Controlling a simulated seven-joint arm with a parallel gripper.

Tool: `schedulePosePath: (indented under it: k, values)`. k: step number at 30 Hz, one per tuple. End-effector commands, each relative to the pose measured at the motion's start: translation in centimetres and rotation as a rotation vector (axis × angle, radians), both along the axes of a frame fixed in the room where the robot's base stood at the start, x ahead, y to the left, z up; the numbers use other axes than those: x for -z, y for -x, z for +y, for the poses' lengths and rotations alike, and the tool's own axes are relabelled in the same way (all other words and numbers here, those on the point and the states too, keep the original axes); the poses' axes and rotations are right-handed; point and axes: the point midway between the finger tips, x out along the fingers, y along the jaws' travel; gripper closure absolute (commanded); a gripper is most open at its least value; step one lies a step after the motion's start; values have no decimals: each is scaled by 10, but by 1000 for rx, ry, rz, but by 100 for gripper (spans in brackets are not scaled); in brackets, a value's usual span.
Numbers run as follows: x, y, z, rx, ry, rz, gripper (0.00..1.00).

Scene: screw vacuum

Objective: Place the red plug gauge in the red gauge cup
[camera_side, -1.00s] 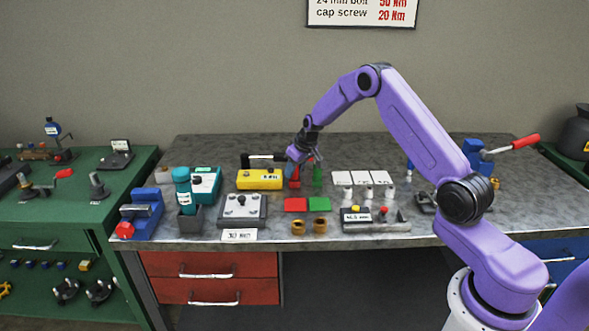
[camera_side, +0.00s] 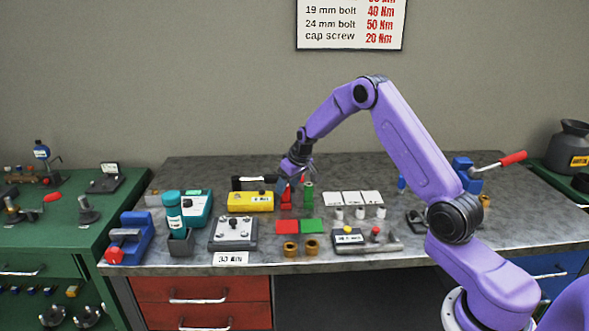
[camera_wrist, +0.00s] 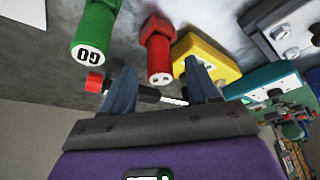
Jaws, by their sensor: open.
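The red plug gauge (camera_wrist: 158,52) stands upright on the bench, with a wider faceted part and a round end carrying two dots. It also shows in the side view (camera_side: 286,198), just below my gripper. My gripper (camera_side: 297,175) is open and empty; in the wrist view its two fingers (camera_wrist: 160,78) point toward the red gauge, apart from it. A green gauge (camera_wrist: 92,32) marked GO stands beside it. A flat red square (camera_side: 287,227) lies in front of the gauges, next to a green one (camera_side: 313,226); I cannot tell whether the red one is the gauge cup.
A yellow box (camera_side: 250,202) and a black-handled tool (camera_side: 258,183) lie close to the left of the gauges. White plates (camera_side: 350,198) and small white cylinders (camera_side: 360,213) stand to the right. Two brass rings (camera_side: 301,248) sit near the front edge.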

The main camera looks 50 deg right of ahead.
Motion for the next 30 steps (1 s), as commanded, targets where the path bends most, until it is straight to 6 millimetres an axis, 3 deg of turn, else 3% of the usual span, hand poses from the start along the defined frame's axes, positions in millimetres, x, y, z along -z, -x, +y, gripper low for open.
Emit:
schedulePosePath:
  k: [6, 12, 23, 26, 30]
  values:
    - [-39, 15, -1, 1, 2, -4, 40]
    - [-65, 27, 0, 1, 1, -2, 40]
    - [-80, 34, 1, -2, 0, 1, 40]
    - [-83, 37, 14, -26, -2, 7, 40]
    - [-93, 53, 60, -113, -8, 32, 40]
